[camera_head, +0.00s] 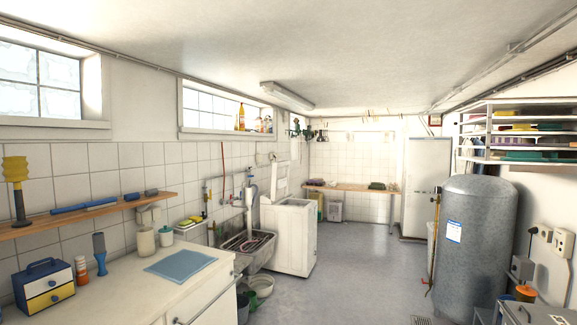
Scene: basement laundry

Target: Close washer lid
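The white top-loading washer (290,240) stands against the left wall in the middle distance, past the utility sink. Its lid (273,182) is raised and leans back toward the wall, so the top opening is uncovered. Neither of my grippers shows in the head view, and no part of my arms is visible near the washer.
A utility sink (247,255) stands just before the washer, with buckets (260,287) on the floor below. A white counter (120,285) fills the near left. A grey tank (474,245) stands right. The middle floor (350,280) is clear.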

